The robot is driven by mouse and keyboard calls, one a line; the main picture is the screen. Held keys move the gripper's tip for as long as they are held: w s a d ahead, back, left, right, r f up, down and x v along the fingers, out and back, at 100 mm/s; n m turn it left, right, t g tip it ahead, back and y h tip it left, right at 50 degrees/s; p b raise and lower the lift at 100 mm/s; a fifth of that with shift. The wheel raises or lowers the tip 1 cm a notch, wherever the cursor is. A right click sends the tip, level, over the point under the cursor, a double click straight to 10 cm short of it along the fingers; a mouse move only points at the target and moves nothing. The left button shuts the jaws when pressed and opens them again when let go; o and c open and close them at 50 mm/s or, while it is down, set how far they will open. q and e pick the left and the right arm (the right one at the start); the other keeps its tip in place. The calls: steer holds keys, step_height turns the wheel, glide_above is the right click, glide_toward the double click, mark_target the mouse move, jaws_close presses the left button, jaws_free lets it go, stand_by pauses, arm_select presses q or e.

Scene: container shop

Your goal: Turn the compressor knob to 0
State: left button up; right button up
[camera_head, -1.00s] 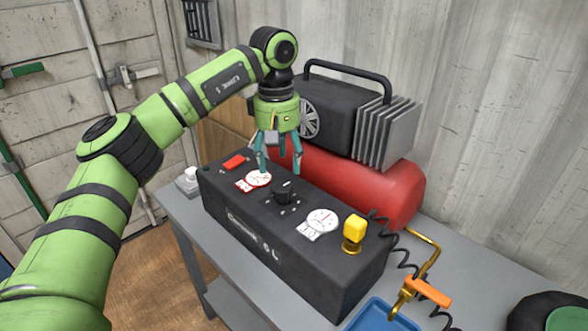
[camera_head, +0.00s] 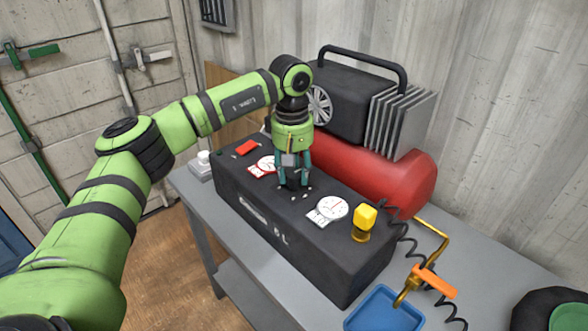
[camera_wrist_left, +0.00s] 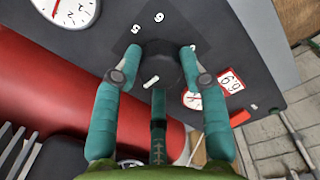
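The compressor knob (camera_wrist_left: 161,66) is dark and round, on the top of the black control box (camera_head: 300,245). In the wrist view, small white numbers, among them a 5 and a 6, lie beyond it, and a short white bar (camera_wrist_left: 151,82) shows at its near left side. My left gripper (camera_head: 293,184) points down over the knob; its teal fingers hide most of it in the head view. In the wrist view, two fingertips (camera_wrist_left: 161,52) press in from opposite sides of the knob, with a third finger on the near side. My right gripper is not in view.
White gauges (camera_head: 328,209) sit on the box on both sides of the knob. A yellow-topped valve (camera_head: 364,216) stands at the right end. The red tank (camera_head: 385,180) and finned motor (camera_head: 400,120) rise behind. A blue tray (camera_head: 385,312) lies in front right on the grey table.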

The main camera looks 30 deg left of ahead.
arm_select(q)
steer(key=shift+c, duration=1.3)
steer(key=shift+n, duration=0.3)
steer(key=n, duration=0.5)
steer(key=shift+s+d+f, duration=0.1)
steer(key=n, duration=0.7)
steer(key=shift+n, duration=0.4)
steer(key=n, duration=0.7)
steer(key=shift+p, duration=0.3)
steer(key=n, duration=0.6)
steer(key=shift+n+g+y, duration=0.3)
steer(key=shift+n, duration=0.1)
